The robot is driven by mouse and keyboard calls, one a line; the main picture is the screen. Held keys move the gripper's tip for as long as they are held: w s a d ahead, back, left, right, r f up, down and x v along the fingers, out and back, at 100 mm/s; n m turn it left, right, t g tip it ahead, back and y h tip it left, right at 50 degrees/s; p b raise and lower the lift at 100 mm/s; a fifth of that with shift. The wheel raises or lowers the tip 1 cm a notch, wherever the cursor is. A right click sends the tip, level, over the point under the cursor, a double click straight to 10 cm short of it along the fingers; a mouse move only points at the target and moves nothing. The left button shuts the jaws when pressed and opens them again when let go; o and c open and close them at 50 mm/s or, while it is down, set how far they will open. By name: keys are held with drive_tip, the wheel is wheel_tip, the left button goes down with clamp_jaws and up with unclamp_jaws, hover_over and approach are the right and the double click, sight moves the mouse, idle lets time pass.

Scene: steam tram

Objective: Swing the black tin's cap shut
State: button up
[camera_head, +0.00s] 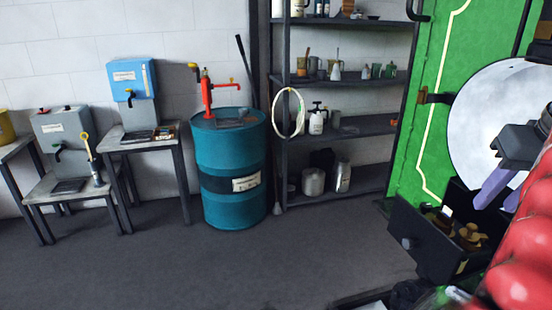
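My gripper (496,203) is at the right edge, with a dark body and two pale purple fingers pointing down. The fingers look apart, with nothing seen between them. They hang above and near an open black box (425,250) with a round grey knob on its front and brass-coloured parts (468,236) inside. I cannot pick out a black tin or its cap for certain. A dark rounded shape (408,293) at the bottom edge is cut off and unclear.
A green panel (440,120) with a large pale disc (500,115) stands behind my gripper. A shelf rack (360,127) with cans and a blue drum (230,165) with a red pump stand by the wall. The floor (310,255) in the middle is clear.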

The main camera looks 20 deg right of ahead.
drive_tip(key=shift+c, duration=0.7)
drive_tip(key=shift+w, duration=0.15)
drive_tip(key=shift+c, duration=0.8)
drive_tip(key=w+a+r+m+g+y, duration=0.1)
drive_tip(key=w+a+r, duration=0.5)
drive_tip(key=w+a, duration=0.8)
drive_tip(key=g+y, duration=0.1)
drive_tip(key=g, duration=0.1)
drive_tip(key=shift+r+m+g, duration=0.15)
drive_tip(key=shift+m+g, duration=0.15)
